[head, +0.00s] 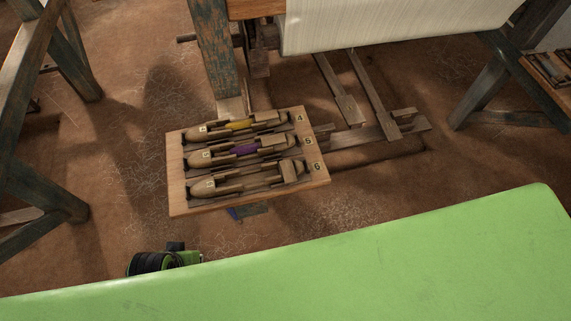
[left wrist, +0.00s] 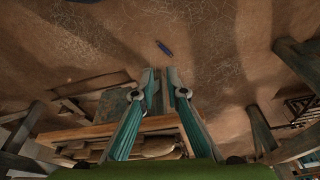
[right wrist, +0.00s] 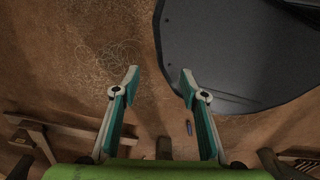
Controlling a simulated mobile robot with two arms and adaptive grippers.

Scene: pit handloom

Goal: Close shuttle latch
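A wooden tray (head: 176,190) holds three wooden shuttles in rows marked 4, 5 and 6. The top shuttle (head: 208,131) shows yellow thread, the middle shuttle (head: 205,156) purple thread. The bottom shuttle (head: 208,187) shows no coloured thread, and a wooden block stands up at its right end (head: 289,171). I cannot tell clearly which latch is open. In the left wrist view, my left gripper (left wrist: 161,76) is open with a narrow gap and empty, with the tray (left wrist: 103,130) partly hidden behind its fingers. My right gripper (right wrist: 160,72) is open wider and empty.
The loom's wooden post (head: 215,50) stands just behind the tray, and white cloth (head: 390,22) hangs above. Treadles (head: 370,95) lie to the right. A small blue object (left wrist: 164,48) is on the brown floor. Bare floor lies left of the tray.

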